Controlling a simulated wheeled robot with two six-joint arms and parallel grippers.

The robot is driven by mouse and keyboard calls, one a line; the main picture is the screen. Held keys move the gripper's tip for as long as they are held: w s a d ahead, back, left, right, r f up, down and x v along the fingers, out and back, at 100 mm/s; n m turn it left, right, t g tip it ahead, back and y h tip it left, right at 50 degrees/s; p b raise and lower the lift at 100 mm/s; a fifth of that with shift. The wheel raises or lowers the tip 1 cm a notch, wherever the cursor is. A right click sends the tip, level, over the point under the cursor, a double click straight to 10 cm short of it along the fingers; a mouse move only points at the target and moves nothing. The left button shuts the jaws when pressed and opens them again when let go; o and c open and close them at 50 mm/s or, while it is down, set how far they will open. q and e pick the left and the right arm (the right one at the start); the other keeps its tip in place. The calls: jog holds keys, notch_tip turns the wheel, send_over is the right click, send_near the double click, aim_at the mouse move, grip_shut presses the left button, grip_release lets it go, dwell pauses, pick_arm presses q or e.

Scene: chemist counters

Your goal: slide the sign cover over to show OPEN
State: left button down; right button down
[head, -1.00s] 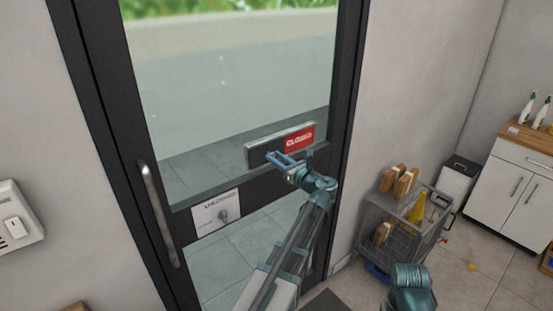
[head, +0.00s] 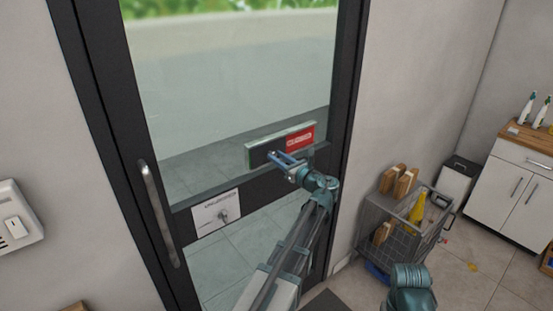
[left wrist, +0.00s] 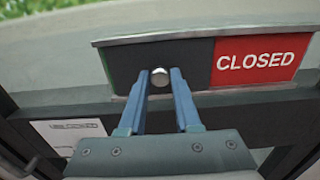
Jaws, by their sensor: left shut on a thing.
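The sign (head: 281,142) is a wide board on the glass door, with a red CLOSED panel (left wrist: 262,60) showing on its right half. The dark sign cover (left wrist: 125,65) sits over the left half and has a round silver knob (left wrist: 159,77). My left gripper (head: 276,155) is at the cover; in the left wrist view its two blue fingers (left wrist: 160,80) are on either side of the knob, shut on it. No OPEN lettering shows. My right gripper cannot be seen; only a part of my right arm shows at the bottom of the head view.
The dark-framed glass door has a long handle (head: 158,213) at left and a white notice (head: 216,212) below the sign. A wire basket cart (head: 402,225) stands right of the door, near a white cabinet (head: 513,185).

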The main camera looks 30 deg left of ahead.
pick_arm(q)
jog(key=w+d, duration=0.2)
jog(key=w, duration=0.2)
jog(key=w+d, duration=0.1)
jog(key=w, duration=0.4)
jog(key=w+d, duration=0.2)
jog(key=w, duration=0.2)
jog(key=shift+w+d, duration=0.35)
jog(key=shift+w, duration=0.05)
jog(key=c, duration=0.6)
grip_release()
jog(key=shift+d, duration=0.1)
jog(key=shift+c, duration=0.2)
jog(key=v, duration=1.3)
jog(key=shift+s+d, duration=0.25)
jog(key=shift+d, duration=0.1)
